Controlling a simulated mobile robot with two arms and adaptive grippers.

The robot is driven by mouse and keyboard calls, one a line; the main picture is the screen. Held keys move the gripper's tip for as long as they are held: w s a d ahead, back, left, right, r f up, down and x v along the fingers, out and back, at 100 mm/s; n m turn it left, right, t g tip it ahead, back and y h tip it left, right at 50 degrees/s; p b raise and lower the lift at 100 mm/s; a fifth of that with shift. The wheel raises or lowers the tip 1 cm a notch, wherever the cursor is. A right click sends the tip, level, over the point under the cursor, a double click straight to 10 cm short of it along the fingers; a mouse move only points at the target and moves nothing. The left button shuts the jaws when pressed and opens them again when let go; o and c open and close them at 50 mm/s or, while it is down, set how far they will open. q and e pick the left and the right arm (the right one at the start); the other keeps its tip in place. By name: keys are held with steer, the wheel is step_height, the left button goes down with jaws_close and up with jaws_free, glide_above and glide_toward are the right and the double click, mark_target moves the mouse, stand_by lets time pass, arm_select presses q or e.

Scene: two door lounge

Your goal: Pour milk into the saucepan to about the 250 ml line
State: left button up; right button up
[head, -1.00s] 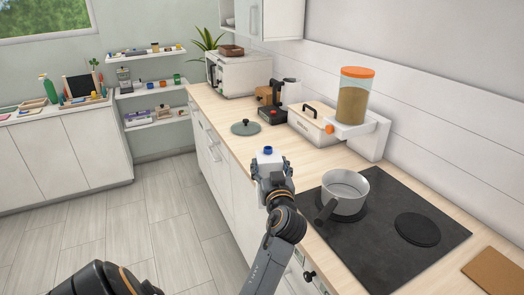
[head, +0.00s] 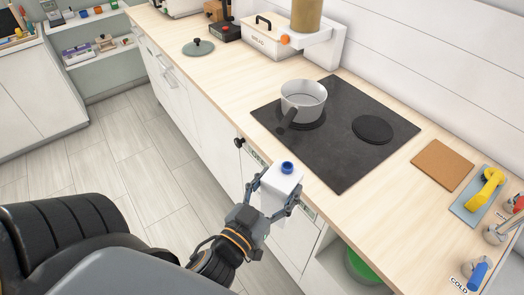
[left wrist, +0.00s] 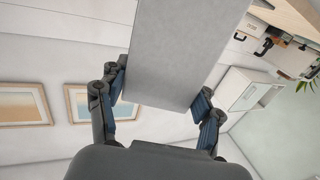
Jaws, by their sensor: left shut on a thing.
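A white milk carton with a blue cap (head: 282,182) is upright in my left gripper (head: 275,195), in front of the counter edge. The gripper is shut on its sides. In the left wrist view the carton (left wrist: 175,55) is a plain grey block between the two fingers (left wrist: 160,108). The saucepan (head: 303,100), light grey with a dark handle toward the front left, stands on the black hob (head: 335,150), apart from the carton and farther back. Its inside shows only partly, and I cannot read any line in it. My right gripper is not in view.
A grey-green lid (head: 198,48) lies on the counter at the left. A bread bin (head: 268,40) and a dispenser (head: 318,42) stand behind the hob.

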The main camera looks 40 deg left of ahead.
arm_select(q)
steer(key=shift+s+d+f+m+h, duration=0.25)
steer(key=shift+d+f+m+h, duration=0.1)
steer(key=shift+d, duration=0.35)
steer(key=shift+w+d+f, duration=0.1)
steer(key=shift+d+f, duration=0.1)
steer(key=shift+f, duration=0.15)
steer(key=shift+r, duration=0.1)
